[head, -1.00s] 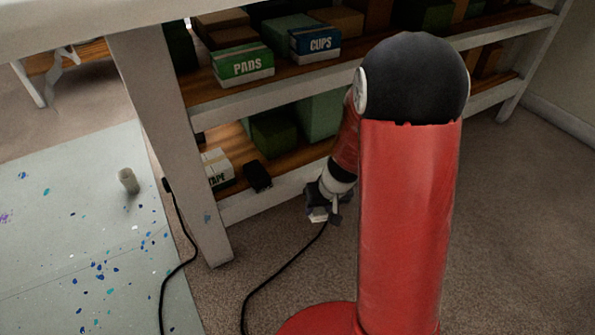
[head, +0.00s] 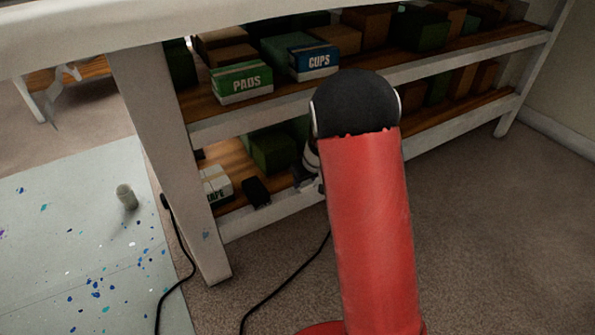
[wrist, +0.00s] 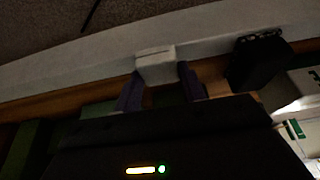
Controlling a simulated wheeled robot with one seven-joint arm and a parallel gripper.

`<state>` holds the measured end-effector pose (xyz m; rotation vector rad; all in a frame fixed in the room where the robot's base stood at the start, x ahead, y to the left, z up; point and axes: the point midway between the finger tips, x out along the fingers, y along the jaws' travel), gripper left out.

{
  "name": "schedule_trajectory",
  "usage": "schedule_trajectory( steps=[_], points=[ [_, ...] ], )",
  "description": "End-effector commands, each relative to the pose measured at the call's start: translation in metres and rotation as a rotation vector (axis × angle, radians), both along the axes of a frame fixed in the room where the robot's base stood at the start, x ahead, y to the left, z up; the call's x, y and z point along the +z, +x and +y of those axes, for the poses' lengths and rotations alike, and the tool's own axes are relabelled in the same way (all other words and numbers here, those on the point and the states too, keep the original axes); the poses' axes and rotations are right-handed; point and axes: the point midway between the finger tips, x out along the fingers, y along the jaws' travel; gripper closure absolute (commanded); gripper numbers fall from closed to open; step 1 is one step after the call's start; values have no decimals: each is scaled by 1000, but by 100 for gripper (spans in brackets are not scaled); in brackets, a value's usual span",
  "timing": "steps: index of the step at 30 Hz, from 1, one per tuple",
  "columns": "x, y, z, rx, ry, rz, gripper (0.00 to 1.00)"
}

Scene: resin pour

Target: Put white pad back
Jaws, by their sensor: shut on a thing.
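The white pad (wrist: 155,64) is a small pale block between the two dark purple fingers of my gripper (wrist: 159,84) in the wrist view. The fingers are closed on its sides. In the head view my gripper is by the lower shelf (head: 262,220), mostly hidden behind my red arm, and the pad cannot be made out there. A green and white box marked PADS (head: 242,82) sits on the upper shelf (head: 235,112), up and to the left of my gripper.
A blue CUPS box (head: 314,62) stands right of the PADS box. A tape box (head: 216,186) and a black item (head: 255,190) are on the lower shelf, left of my gripper. A black cable (head: 285,283) runs over the floor. A small pale cylinder (head: 127,197) stands on the paint-spotted sheet (head: 60,250).

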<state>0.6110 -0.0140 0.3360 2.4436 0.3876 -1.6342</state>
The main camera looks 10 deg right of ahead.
Motion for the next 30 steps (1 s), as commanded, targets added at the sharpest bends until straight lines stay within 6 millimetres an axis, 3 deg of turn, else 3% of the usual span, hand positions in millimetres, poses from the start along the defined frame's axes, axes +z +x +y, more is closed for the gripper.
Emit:
schedule_trajectory(
  steps=[11,15,25,26,30],
  points=[
    [-1,44,15,2,-1,0,81],
    [-15,44,14,-2,2,2,81],
    [-17,44,14,-2,1,0,81],
    [-17,44,14,-2,1,0,58],
    [-16,44,14,-2,1,0,40]
  ],
)
